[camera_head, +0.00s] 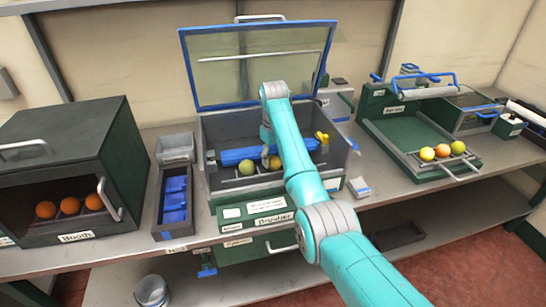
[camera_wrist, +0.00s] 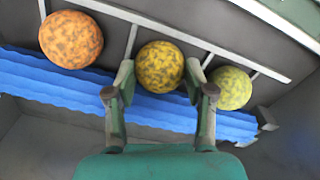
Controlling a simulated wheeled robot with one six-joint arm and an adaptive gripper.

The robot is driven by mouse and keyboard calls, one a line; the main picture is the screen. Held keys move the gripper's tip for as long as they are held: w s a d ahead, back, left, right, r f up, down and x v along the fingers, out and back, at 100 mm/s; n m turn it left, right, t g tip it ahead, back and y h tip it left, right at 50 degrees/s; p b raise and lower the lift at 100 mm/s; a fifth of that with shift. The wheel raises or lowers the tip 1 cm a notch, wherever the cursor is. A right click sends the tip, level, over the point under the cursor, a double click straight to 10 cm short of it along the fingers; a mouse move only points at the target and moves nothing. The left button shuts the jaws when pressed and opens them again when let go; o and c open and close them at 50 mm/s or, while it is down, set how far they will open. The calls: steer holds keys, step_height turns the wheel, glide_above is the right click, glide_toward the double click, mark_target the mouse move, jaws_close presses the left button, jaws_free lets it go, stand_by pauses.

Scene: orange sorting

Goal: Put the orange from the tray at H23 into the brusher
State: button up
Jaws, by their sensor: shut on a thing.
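The brusher (camera_head: 268,216) stands open in the middle of the bench, its clear blue-framed lid (camera_head: 262,65) raised. My gripper (camera_wrist: 160,85) is inside it, shut on a yellow mottled orange (camera_wrist: 160,58) at the middle slot of a rack. The orange partly shows in the head view (camera_head: 275,163), where my arm covers much of the gripper. A green-yellow mottled fruit (camera_wrist: 233,88) sits to its right in the wrist view, and an orange mottled one (camera_wrist: 71,40) to its left. A blue brush roller (camera_wrist: 30,78) lies alongside. No H23 label is readable.
The dark booth (camera_head: 72,237) at left holds several oranges (camera_head: 70,205). A narrow grey tray with blue inserts (camera_head: 157,231) stands beside the brusher. The brusher walls close in around my gripper.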

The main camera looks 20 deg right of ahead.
mark_target(273, 157)
steer(key=o, duration=1.2)
steer(key=shift+r, duration=0.1)
step_height(273, 157, up, 8)
steer(key=shift+f, duration=0.25)
